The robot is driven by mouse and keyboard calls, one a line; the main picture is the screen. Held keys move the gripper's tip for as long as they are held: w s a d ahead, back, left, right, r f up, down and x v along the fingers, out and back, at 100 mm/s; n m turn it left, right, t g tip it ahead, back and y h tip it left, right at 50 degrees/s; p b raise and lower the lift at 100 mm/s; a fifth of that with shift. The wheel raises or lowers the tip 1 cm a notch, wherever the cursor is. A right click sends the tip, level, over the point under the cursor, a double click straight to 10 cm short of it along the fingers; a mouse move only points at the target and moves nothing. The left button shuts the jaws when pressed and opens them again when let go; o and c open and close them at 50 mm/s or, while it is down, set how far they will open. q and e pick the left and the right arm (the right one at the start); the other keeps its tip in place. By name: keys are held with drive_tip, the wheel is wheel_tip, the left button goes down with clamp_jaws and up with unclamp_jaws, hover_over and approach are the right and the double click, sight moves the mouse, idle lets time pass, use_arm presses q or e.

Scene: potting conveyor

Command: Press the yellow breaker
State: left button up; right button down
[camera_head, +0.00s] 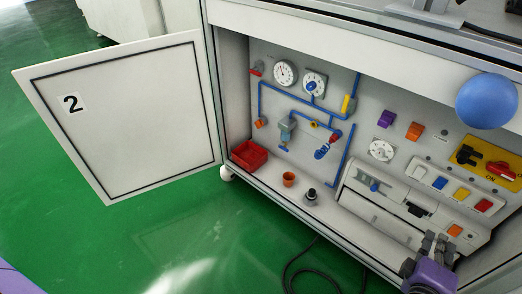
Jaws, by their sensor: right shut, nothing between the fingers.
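The yellow breaker (461,193) is a small yellow switch in a slanted row on the cabinet's right panel. It sits between the blue breaker (440,183) and the red breaker (483,206). My right gripper (434,240) comes in from the bottom edge, with grey fingers and a purple body. Its fingers are shut and empty. They appear below and left of the yellow breaker in the picture, with a visible gap, beside an orange switch (455,230). My left gripper is not in view.
The cabinet door (130,120) marked 2 stands open at the left. Inside are gauges, blue pipes, a red bin (249,155) and a small orange pot (289,179).

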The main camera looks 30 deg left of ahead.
drive_tip(key=shift+s+a, duration=0.1)
drive_tip(key=shift+s, duration=0.2)
